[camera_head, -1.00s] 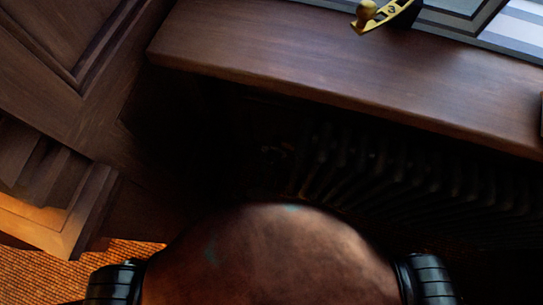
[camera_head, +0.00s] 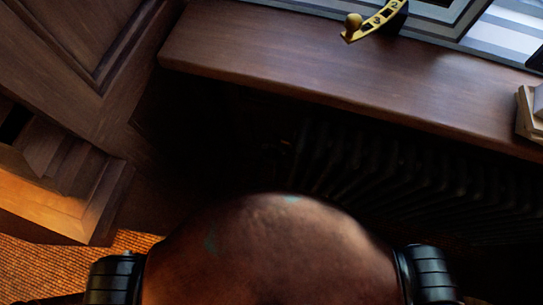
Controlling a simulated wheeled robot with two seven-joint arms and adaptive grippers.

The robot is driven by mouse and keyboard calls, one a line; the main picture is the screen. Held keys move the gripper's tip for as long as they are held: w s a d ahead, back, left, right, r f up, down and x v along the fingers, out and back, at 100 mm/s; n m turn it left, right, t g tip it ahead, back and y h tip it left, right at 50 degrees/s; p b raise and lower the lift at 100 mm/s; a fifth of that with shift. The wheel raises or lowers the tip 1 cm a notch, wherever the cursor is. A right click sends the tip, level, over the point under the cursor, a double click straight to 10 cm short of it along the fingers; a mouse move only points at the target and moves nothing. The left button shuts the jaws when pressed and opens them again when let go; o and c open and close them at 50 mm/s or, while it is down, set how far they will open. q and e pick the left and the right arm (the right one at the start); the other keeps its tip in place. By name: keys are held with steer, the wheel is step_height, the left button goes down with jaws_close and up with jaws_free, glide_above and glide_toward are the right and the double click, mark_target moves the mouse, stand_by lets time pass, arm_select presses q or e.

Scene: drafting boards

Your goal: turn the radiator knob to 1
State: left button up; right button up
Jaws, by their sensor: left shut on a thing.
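The dark ribbed radiator (camera_head: 400,180) stands in deep shadow under the wooden sill. A small faint brass-coloured glint (camera_head: 285,143) shows near its left end, where the knob appears to be. The knob's shape and its numbers cannot be read. My left gripper (camera_head: 278,150) is barely told from the dark there; it is shut, seemingly on the knob, and its fingers cannot be made out. My right gripper is not in view.
The sill (camera_head: 330,70) juts out above the radiator. On it are a brass numbered arc with a ball end (camera_head: 353,21) and, far right, some stacked items (camera_head: 527,115). Wooden panelling (camera_head: 75,60) stands at left, above an orange woven floor (camera_head: 50,262).

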arm_select(q)
steer(key=shift+s+f, duration=0.15)
steer(key=shift+f, duration=0.05)
stand_by(0.3)
steer(key=o, duration=1.2)
steer(key=shift+r, duration=0.15)
steer(key=shift+c, duration=0.2)
steer(key=v, duration=0.7)
steer(key=shift+s, duration=0.15)
steer(key=shift+a, duration=0.1)
